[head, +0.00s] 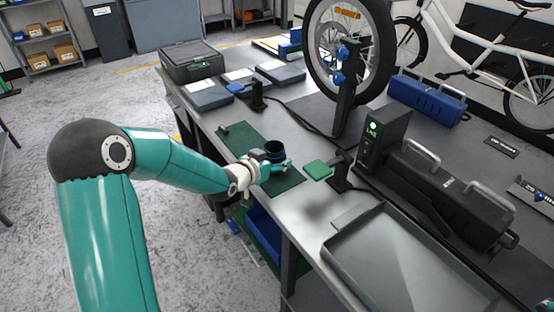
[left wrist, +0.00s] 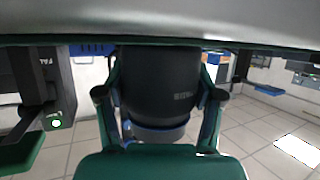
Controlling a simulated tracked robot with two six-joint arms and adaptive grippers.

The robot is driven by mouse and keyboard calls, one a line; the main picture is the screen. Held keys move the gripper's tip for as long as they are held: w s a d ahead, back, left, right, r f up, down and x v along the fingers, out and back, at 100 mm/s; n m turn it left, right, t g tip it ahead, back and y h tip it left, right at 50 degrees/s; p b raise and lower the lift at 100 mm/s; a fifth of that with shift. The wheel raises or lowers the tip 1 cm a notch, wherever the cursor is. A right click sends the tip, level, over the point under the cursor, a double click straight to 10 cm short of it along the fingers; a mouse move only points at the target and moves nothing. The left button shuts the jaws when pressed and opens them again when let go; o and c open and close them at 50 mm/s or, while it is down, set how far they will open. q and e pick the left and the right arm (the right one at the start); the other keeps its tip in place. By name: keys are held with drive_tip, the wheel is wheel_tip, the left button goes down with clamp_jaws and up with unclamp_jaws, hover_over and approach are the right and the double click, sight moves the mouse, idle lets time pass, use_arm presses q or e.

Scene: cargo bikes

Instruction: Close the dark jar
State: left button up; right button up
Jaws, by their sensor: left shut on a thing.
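The dark jar (head: 275,147) stands upright on the green mat on the workbench in the head view, with a blue band around its upper part. Its top looks dark; whether a lid is on it I cannot tell. My left gripper (head: 274,166) reaches in low from the left and is shut on the jar. In the left wrist view, which is upside down, the jar (left wrist: 160,85) fills the middle, with a finger against each side and its blue ring at the bottom. My right gripper is not in view.
A small dark item (head: 223,130) lies at the mat's (head: 243,136) far end. Right of the jar, a green plate (head: 317,170) is held on a stand beside a black case (head: 450,190). A grey tray (head: 405,265) lies nearer. A wheel (head: 349,45) stands behind.

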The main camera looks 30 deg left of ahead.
use_arm(q)
drive_tip(key=shift+c, duration=0.9)
wheel_tip(320, 180, up, 10)
drive_tip(key=shift+p, duration=0.4)
drive_tip(key=o, duration=0.6)
drive_tip(key=c, duration=0.9)
